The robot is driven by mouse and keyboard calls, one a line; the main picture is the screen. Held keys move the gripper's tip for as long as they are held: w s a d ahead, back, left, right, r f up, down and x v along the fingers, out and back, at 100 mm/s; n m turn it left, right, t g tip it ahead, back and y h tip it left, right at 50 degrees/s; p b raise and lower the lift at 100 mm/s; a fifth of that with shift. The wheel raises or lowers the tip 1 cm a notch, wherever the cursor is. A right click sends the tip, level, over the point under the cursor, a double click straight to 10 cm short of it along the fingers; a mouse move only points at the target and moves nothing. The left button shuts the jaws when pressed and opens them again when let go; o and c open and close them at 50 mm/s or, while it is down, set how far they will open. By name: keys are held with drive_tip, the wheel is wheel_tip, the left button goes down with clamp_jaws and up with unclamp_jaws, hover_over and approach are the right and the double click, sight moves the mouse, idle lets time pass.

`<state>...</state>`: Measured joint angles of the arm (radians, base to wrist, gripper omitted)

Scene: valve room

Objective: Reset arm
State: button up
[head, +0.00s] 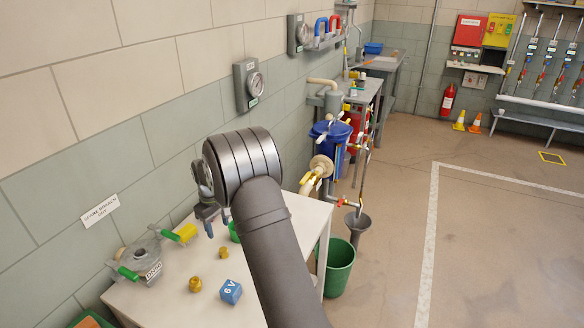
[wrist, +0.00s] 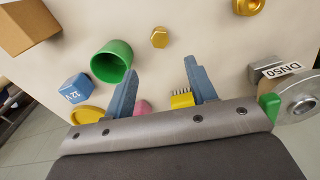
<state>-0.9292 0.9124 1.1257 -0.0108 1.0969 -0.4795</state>
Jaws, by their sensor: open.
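My gripper (head: 211,220) hangs over the white table (head: 180,310) in the head view, partly hidden behind my own arm. In the wrist view its two blue fingers stand apart, and the space between their tips (wrist: 163,80) is empty. A green cup (wrist: 112,62) lies left of the left finger. A yellow-backed brush (wrist: 182,99) shows between the fingers, close to the right one. Part of a pink thing (wrist: 142,107) shows by the left finger. I cannot tell whether the fingers touch anything.
The table also bears a blue block (head: 231,291), small brass fittings (head: 195,285) and a grey DN50 flanged part (head: 143,262) with green handles. A green bucket (head: 340,267) and valve pipework (head: 320,170) stand right of it. The wall is close on the left; floor is open at right.

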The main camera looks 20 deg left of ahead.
sight(223, 250)
wheel_tip(223, 250, down, 11)
drive_tip(key=shift+f, duration=0.15)
drive_tip(key=shift+w+r, duration=0.1)
drive_tip(key=shift+r, duration=1.85)
drive_tip(key=shift+f, duration=0.15)
